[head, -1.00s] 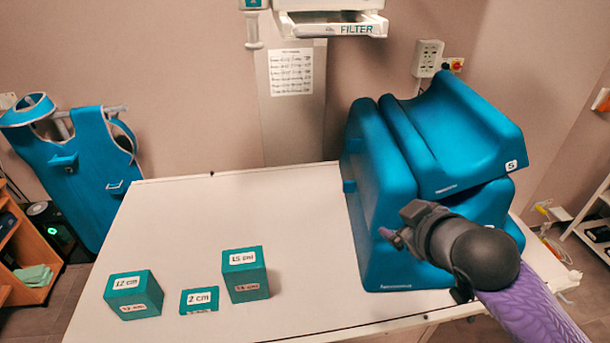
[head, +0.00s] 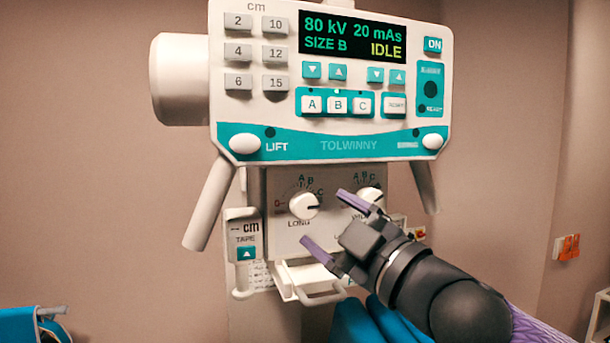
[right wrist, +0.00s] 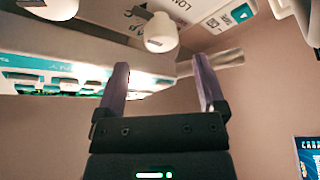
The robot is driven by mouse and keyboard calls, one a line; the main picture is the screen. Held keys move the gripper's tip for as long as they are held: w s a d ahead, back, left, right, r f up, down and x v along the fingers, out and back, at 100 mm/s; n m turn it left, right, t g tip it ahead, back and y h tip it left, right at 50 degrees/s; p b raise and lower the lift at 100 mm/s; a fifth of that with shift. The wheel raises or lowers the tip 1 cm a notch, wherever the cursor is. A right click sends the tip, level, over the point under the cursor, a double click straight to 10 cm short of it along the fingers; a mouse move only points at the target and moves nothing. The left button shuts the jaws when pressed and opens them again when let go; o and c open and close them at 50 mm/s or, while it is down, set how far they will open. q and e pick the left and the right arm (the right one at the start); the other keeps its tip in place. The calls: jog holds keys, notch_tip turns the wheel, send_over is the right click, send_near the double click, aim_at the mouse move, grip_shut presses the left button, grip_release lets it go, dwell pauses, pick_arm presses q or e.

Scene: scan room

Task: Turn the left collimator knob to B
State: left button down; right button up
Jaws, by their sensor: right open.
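The left collimator knob (head: 304,206) is a white round knob above the label LONG, with A, B and C marked around its upper right. Its pointer seems to face right, near or just below C. The right knob (head: 369,198) is partly behind my upper finger. My right gripper (head: 324,218) is open and empty, in front of the panel, with its fingers to the lower right of the left knob and apart from it. In the right wrist view, the left knob (right wrist: 160,33) appears beyond and between the fingertips (right wrist: 161,75). My left gripper is out of view.
The console (head: 330,85) above the knobs reads SIZE B and IDLE. A tape box (head: 244,236) hangs at the left of the panel and a white filter tray (head: 312,282) sits below. Handles slope down on both sides. Blue foam (head: 362,322) is lower down.

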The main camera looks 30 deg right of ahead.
aim_at(309, 208)
jog(key=p+x, duration=0.3)
jog(key=shift+w+d+r, duration=0.1)
jog(key=shift+d+r, duration=0.05)
jog(key=shift+r, duration=0.1)
jog(key=shift+w+r+p, duration=0.1)
jog(key=shift+w+p, duration=0.25)
jog(key=shift+w, duration=0.05)
jog(key=shift+w+a+p, duration=0.2)
jog(key=shift+w+p, duration=0.1)
jog(key=shift+w, duration=0.4)
jog(key=shift+s, duration=0.1)
